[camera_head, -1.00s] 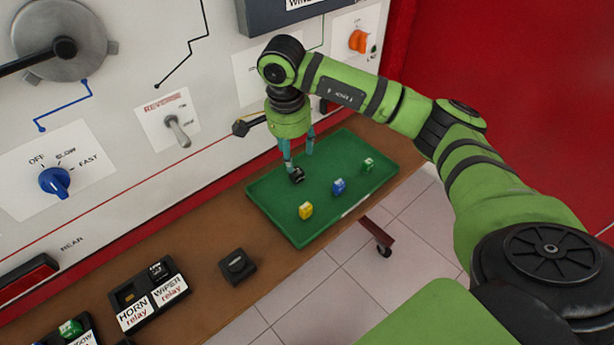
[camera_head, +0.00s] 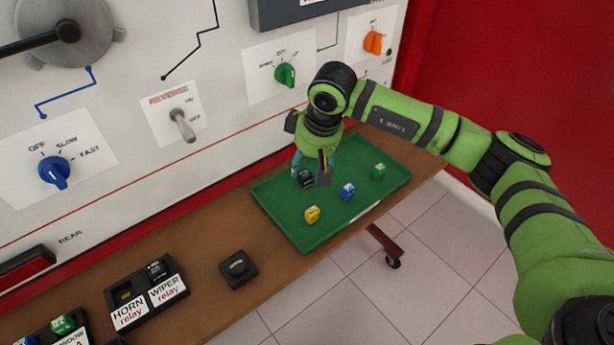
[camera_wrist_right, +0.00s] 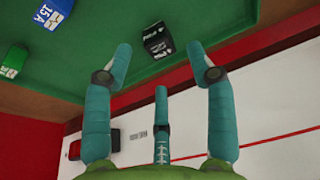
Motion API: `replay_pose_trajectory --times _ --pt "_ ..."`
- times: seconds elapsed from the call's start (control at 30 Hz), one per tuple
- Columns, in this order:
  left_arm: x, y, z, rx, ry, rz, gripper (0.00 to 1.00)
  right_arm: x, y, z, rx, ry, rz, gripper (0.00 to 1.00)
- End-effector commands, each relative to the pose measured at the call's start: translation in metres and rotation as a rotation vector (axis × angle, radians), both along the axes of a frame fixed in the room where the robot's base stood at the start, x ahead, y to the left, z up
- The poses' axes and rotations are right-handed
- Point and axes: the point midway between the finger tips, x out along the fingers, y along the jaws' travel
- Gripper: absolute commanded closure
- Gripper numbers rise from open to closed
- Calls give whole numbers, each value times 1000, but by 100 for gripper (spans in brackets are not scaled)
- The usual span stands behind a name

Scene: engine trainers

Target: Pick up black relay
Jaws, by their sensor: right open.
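The black relay (camera_head: 305,178) is a small black cube on the green tray (camera_head: 283,213), near the tray's back left part. It also shows in the right wrist view (camera_wrist_right: 157,42), with white markings, lying beyond the fingertips and between the finger directions. My right gripper (camera_head: 314,171) is right at the relay in the head view and partly overlaps it. Its teal fingers (camera_wrist_right: 162,70) are spread apart and empty in the right wrist view. My left gripper is not in view.
On the tray are a yellow block (camera_head: 312,214), a blue block (camera_head: 347,191) and a green block (camera_head: 379,172). A black square socket (camera_head: 238,269) and a horn and wiper relay holder (camera_head: 147,293) sit on the brown shelf. The white panel rises close behind the tray.

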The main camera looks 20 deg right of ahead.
Motion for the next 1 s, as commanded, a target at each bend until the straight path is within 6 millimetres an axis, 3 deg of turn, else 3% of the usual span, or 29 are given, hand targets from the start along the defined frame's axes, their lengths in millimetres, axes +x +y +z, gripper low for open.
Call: replay_pose_trajectory --times 0.2,0.5,0.53,0.63,1.0 --pt "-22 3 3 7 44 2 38 6 5 -30 0 3 -2 43" --pt "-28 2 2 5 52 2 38 8 5 -36 -1 1 -1 43" --pt "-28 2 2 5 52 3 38 8 5 -36 -1 1 -2 51" --pt "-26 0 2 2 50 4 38 8 5 -35 -1 1 -2 89" --pt "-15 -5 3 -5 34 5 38 8 4 -35 -1 2 -2 90"
